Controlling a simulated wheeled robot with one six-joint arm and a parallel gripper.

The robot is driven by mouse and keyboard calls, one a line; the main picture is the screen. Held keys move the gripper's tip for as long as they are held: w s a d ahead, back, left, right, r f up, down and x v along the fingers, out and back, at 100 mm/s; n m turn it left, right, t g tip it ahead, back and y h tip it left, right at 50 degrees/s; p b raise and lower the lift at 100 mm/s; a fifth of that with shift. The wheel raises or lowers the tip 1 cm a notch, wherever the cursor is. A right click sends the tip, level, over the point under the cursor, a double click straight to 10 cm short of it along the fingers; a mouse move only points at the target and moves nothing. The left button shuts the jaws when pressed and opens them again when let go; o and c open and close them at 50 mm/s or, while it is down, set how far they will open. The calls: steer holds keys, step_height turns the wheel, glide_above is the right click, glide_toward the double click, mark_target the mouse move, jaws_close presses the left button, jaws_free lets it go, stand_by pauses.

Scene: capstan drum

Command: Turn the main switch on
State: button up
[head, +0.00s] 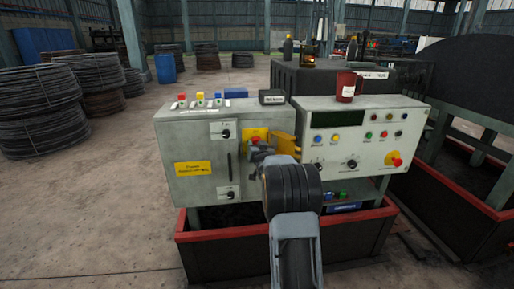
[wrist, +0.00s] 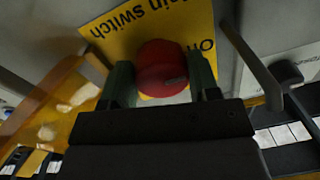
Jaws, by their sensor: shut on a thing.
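The main switch is a red round knob (wrist: 162,62) on a yellow plate (wrist: 125,25) lettered "Main Switch" and "On", upside down in the wrist view. In the head view the yellow plate (head: 262,132) is on the grey control cabinet's front, partly covered by my gripper (head: 257,146). In the wrist view my gripper (wrist: 161,84) has its two greenish fingers on either side of the knob and is shut on it. The knob's pointer position is unclear, and its lower edge is hidden by the gripper body.
A yellow-orange flap (head: 286,144) stands out just right of the switch. A dark upright handle (head: 229,167) is left of it. A second panel (head: 375,124) with buttons and an emergency stop (head: 395,160) adjoins at right. A red-rimmed bin (head: 215,236) stands below.

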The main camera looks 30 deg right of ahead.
steer(key=shift+m, duration=0.3)
steer(key=m+b, duration=0.3)
steer(key=m, duration=0.5)
steer(key=shift+w+a+t, duration=0.1)
steer(key=shift+a+t, duration=0.05)
steer(key=shift+t, duration=0.15)
steer(key=shift+a+r+m+h+b, duration=0.1)
steer(key=shift+m+h+b, duration=0.3)
steer(key=shift+m, duration=1.25)
steer(key=shift+d+r+m+h+b, duration=0.1)
steer(key=shift+m+b, duration=0.6)
steer(key=shift+m, duration=1)
steer(key=shift+a+r+m+h+b, duration=0.15)
steer(key=shift+m+b, duration=0.4)
steer(key=shift+m, duration=1.1)
steer(key=o, duration=0.9)
steer(key=shift+f, duration=0.1)
